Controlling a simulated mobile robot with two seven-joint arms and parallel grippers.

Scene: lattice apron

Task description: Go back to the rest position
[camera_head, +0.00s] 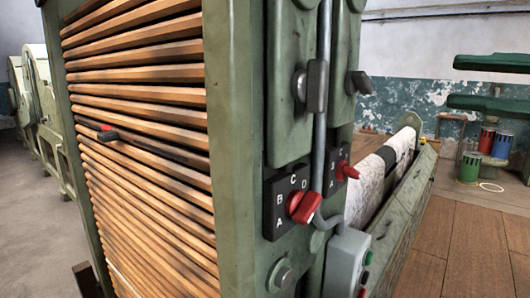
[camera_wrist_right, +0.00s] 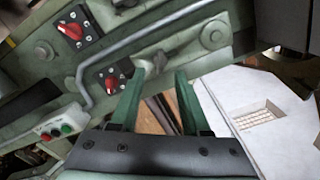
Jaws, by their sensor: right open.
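My right gripper (camera_head: 453,82) comes in from the right edge of the head view, its two dark green fingers apart with nothing between them. It hangs in front of the far wall, clear of the green machine (camera_head: 235,150). In the right wrist view its open fingers (camera_wrist_right: 155,82) point towards the machine's side, with a gap between them. My left gripper is out of view. The wooden-slat lattice apron (camera_head: 150,110) fills the machine's front. A red selector knob (camera_head: 305,205) sits on a black plate, and a second red knob (camera_head: 347,171) is behind it.
A grey button box (camera_head: 346,262) juts out low on the machine. A long trough (camera_head: 400,190) with pale material runs back from it. Floor (camera_head: 465,250) in the right foreground is clear.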

